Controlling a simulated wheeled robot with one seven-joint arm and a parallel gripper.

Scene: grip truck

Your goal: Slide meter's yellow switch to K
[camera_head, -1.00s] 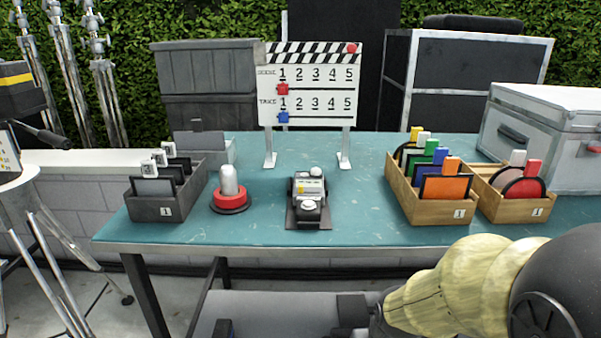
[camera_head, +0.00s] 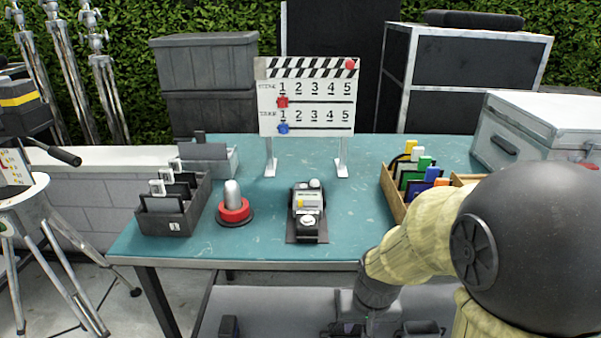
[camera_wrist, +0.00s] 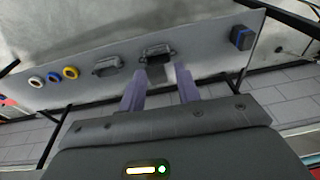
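The meter (camera_head: 307,212) is a small dark device with a pale face. It stands on a dark base in the middle of the teal table. Its small yellow switch (camera_head: 299,203) shows at the left of the face; the letters are too small to read. The wrist view does not show the meter. My gripper (camera_wrist: 160,84) shows two purple fingers spread apart with nothing between them. It faces the grey lower shelf (camera_wrist: 200,60), away from the meter. In the head view my arm hangs at the table's front right, and I cannot make out the fingertips.
A red-based lamp (camera_head: 235,208) and a dark card box (camera_head: 172,222) stand left of the meter. A clapperboard (camera_head: 308,95) stands behind it. The table's front edge (camera_head: 240,264) lies between.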

